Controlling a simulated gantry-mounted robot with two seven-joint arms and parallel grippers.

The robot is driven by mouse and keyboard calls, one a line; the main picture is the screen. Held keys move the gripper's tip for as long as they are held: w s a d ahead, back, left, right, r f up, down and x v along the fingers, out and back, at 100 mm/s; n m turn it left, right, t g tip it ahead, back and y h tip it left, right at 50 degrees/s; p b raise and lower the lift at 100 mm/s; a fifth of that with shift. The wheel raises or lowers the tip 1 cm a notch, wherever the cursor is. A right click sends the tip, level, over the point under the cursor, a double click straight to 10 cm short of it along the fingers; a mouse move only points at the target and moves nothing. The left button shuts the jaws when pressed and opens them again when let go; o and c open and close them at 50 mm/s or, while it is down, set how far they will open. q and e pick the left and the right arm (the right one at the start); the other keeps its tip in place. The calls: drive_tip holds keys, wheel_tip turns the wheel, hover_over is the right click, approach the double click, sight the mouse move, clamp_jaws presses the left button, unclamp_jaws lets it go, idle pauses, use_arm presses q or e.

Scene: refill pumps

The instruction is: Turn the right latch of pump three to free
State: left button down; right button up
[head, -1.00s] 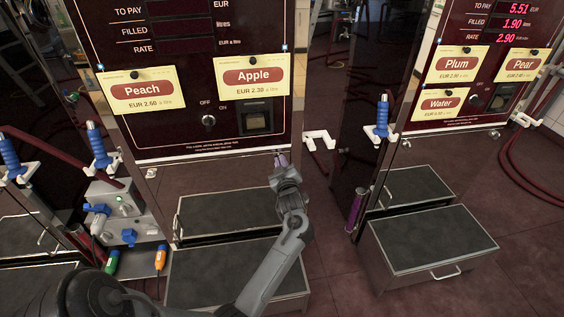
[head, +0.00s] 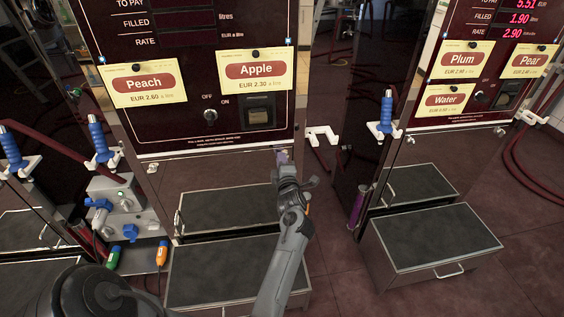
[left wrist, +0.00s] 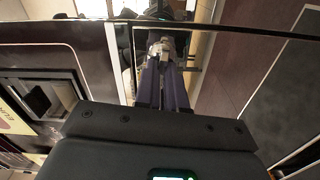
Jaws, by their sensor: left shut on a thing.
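The pump with the Peach and Apple cards (head: 200,140) stands in the middle of the head view; I cannot read a pump number on it. Its left latch (head: 153,168) is a small metal piece at the panel's lower left. My left gripper (head: 282,157) is at the lower right edge of that panel and hides the right latch there. In the left wrist view its two purple-tinted fingers (left wrist: 165,75) are shut on a small metal piece, the right latch (left wrist: 162,45). My right gripper is not in view.
Drawer-like steps (head: 225,270) stand below the pump. A second pump with Plum, Pear and Water cards (head: 430,125) stands at right. Blue-handled nozzles (head: 98,140) and a grey valve box (head: 122,205) are at left. Dark floor lies between the pumps.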

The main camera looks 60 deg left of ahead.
use_arm(q)
drive_tip(key=shift+f+n, duration=0.15)
drive_tip(key=shift+n, duration=0.65)
drive_tip(key=c, duration=1.2)
unclamp_jaws()
